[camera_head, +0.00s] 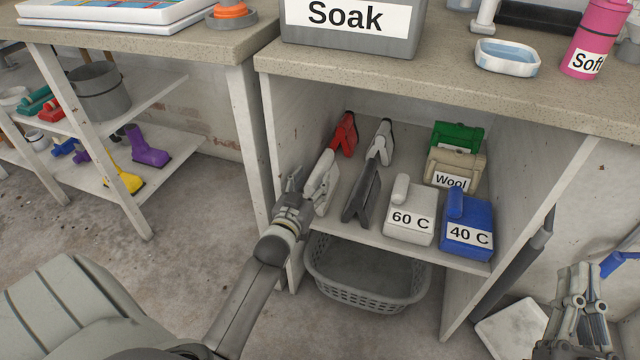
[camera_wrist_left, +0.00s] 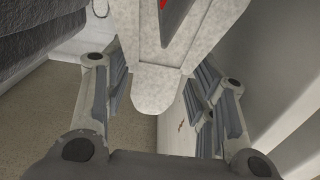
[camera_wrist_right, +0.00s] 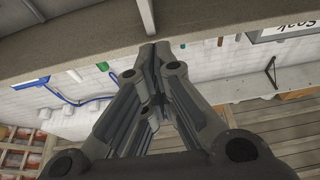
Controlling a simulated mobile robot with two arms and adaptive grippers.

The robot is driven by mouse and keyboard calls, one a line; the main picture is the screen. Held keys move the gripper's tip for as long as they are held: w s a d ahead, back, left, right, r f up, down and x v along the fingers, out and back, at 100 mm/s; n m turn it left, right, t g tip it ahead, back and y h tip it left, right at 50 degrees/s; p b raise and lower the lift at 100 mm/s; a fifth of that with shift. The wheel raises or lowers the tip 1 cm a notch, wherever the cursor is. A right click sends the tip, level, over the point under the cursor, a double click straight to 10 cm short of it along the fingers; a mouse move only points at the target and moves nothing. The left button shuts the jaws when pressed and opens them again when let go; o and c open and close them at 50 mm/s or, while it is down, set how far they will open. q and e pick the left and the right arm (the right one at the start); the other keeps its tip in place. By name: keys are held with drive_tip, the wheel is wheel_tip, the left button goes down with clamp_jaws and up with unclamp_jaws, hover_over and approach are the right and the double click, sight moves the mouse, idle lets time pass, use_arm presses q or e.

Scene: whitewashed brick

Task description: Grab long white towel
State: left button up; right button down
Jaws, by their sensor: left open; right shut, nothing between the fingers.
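A long pale white folded piece (camera_head: 321,182), which appears to be the white towel, stands at the left front of the lower shelf (camera_head: 345,232). It also shows in the left wrist view (camera_wrist_left: 175,60), its rounded end between my fingers, with no clear grip on it. My left gripper (camera_head: 300,190) is open at its near left side. A second, smaller whitish piece (camera_head: 380,142) stands further back, beside a red one (camera_head: 346,134). A dark grey one (camera_head: 362,192) stands right of the nearer white piece. My right gripper (camera_head: 579,272) is shut and empty, low at the right.
A white box marked 60 C (camera_head: 404,221), a blue box marked 40 C (camera_head: 467,230), a Wool box (camera_head: 451,170) and a green box (camera_head: 459,137) fill the shelf's right. A grey basket (camera_head: 366,288) sits below. The worktop (camera_head: 470,70) overhangs; side panels bound the shelf.

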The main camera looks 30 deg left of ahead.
sight(319, 166)
use_arm(q)
drive_tip(key=x, duration=0.1)
drive_tip(key=b+x, duration=0.1)
drive_tip(key=x, duration=0.2)
drive_tip(key=shift+w+d+r+b, duration=0.15)
drive_tip(key=shift+d+r+b, duration=0.15)
drive_tip(key=shift+w, duration=0.25)
use_arm(e)
drive_tip(key=s+r+t+y, duration=0.2)
drive_tip(key=s+r+t, duration=0.2)
drive_tip(key=r, duration=0.2)
drive_tip(key=shift+s+r+t, duration=0.2)
drive_tip(key=shift+r+t, duration=0.1)
drive_tip(key=shift+t, duration=0.1)
use_arm(q)
drive_tip(key=shift+c, duration=0.2)
use_arm(e)
drive_tip(key=shift+d, duration=0.1)
use_arm(q)
clamp_jaws()
drive_tip(key=shift+r, duration=0.1)
